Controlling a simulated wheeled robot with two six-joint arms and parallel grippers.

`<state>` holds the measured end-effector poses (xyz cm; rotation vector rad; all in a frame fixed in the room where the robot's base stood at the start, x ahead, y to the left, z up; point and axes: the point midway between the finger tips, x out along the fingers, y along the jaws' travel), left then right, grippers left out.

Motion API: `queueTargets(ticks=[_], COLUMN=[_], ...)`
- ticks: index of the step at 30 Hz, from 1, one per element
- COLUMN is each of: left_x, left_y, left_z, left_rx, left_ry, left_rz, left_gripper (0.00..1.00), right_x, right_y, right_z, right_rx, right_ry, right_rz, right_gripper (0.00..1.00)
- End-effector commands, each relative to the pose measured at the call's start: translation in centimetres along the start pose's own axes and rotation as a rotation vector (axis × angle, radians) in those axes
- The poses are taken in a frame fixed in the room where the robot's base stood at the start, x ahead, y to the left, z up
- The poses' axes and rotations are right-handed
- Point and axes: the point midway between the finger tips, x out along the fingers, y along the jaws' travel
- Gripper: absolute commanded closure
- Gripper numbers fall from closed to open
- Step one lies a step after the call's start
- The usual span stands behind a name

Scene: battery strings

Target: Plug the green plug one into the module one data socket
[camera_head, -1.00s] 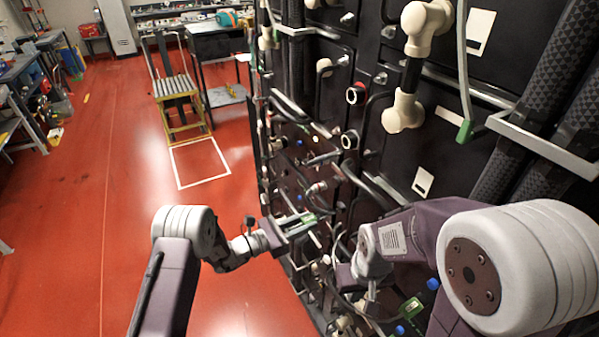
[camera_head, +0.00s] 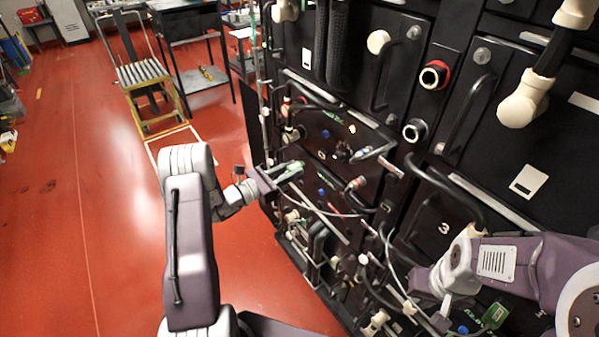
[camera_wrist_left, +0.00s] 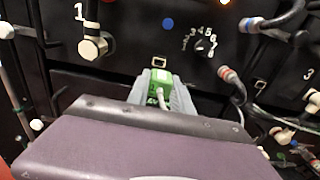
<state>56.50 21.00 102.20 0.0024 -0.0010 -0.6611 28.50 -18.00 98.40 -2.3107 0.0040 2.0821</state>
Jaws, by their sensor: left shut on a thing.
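The green plug (camera_wrist_left: 160,92) is between the grey fingers of my left gripper (camera_wrist_left: 163,97), with a pale cable leaving it. In the head view my left gripper (camera_head: 284,174) holds it close to the black rack's left side. In the left wrist view a small pale-framed square socket (camera_wrist_left: 159,61) lies just beyond the plug, on the panel marked 1; a gap seems to separate them. Whether this is the data socket I cannot tell. My right gripper (camera_head: 436,318) is low at the rack, at the lower right; its fingers are not clear.
The black rack (camera_head: 385,60) carries several cables, handles and knobs. A round pale connector (camera_wrist_left: 92,47) sits left of the square socket, and a cable with a red ring (camera_wrist_left: 230,75) to the right. Another green connector (camera_head: 494,316) is at lower right. Red floor (camera_head: 90,230) is open at left.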

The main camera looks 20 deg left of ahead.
Motion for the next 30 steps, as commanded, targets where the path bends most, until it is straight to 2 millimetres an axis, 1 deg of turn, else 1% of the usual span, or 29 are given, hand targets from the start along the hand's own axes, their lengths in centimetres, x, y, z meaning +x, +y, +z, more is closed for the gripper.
queueTargets(ticks=[5,18,24,30], left_x=[0.3,4.9,5.8,5.9], left_y=[-0.1,-0.1,-0.1,-0.1], left_z=[-0.1,-0.1,-0.1,0.0], left_rx=[0.001,0.002,0.000,0.000], left_ry=[0.000,-0.001,0.000,0.000], left_rz=[-0.002,-0.003,-0.002,-0.001], left_gripper=[1.00,1.00,1.00,1.00], right_x=[0.3,1.6,1.7,1.7], right_y=[0.0,0.0,0.0,0.0], right_z=[0.0,0.1,0.2,0.2], right_rx=[0.000,0.000,0.000,0.000], right_ry=[0.000,0.000,0.000,0.000], right_rz=[0.000,0.000,0.000,0.000], right_gripper=[1.00,1.00,1.00,1.00])
